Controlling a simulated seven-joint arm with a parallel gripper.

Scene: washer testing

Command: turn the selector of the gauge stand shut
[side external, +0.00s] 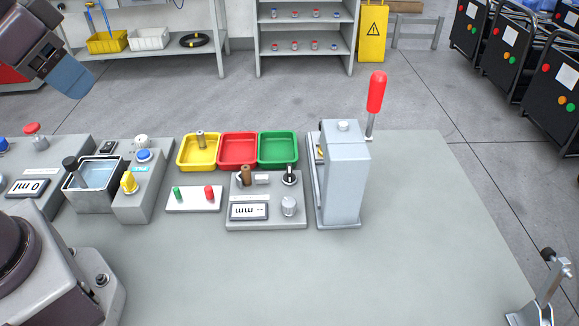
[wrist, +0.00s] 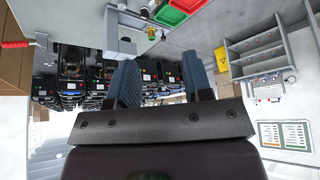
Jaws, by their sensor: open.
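The gauge stand (side external: 268,215) is a grey block on the bench in the side view, with a display reading "-- mm". It carries a round silver knob (side external: 289,206), a small black-topped lever (side external: 289,174) and a brown cylinder (side external: 246,175). I cannot tell which of these is the selector, or its setting. My gripper (side external: 73,78) is raised at the upper left, far from the stand and touching nothing. In the wrist view its two blue fingers (wrist: 163,78) are apart and empty.
A grey press (side external: 343,175) with a red-handled lever (side external: 376,92) stands right of the gauge stand. Yellow (side external: 183,163), red (side external: 222,164) and green (side external: 262,163) trays sit behind it. A water bath (side external: 92,200) stands left. The bench front (side external: 300,280) is clear.

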